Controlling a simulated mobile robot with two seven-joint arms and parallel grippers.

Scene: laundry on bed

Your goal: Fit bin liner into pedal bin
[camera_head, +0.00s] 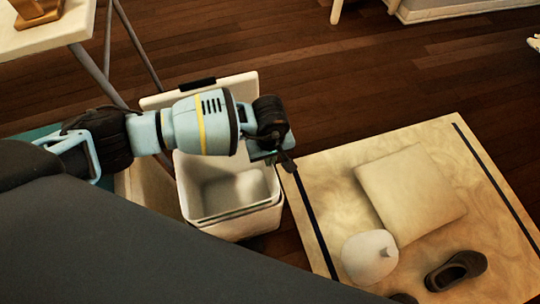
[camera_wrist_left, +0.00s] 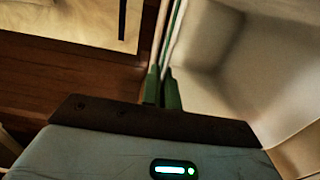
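The white pedal bin (camera_head: 235,222) stands on the floor with its lid (camera_head: 160,98) up at the back. Its pale inside also shows in the left wrist view (camera_wrist_left: 285,65). A rounded pale patch shows low inside the bin; I cannot tell whether it is the liner. No separate bin liner stands out. My left gripper (camera_head: 284,160) is at the bin's right rim, pointing down. In the left wrist view its green fingers (camera_wrist_left: 161,92) are close together at the rim; whether they are shut on it is unclear. My right gripper is out of view.
A cream mat (camera_head: 330,190) with black stripes lies right of the bin. On it are a pale square cushion (camera_head: 410,190), a white rounded object (camera_head: 370,258) and a dark shoe (camera_head: 455,270). A table (camera_head: 50,35) stands at upper left.

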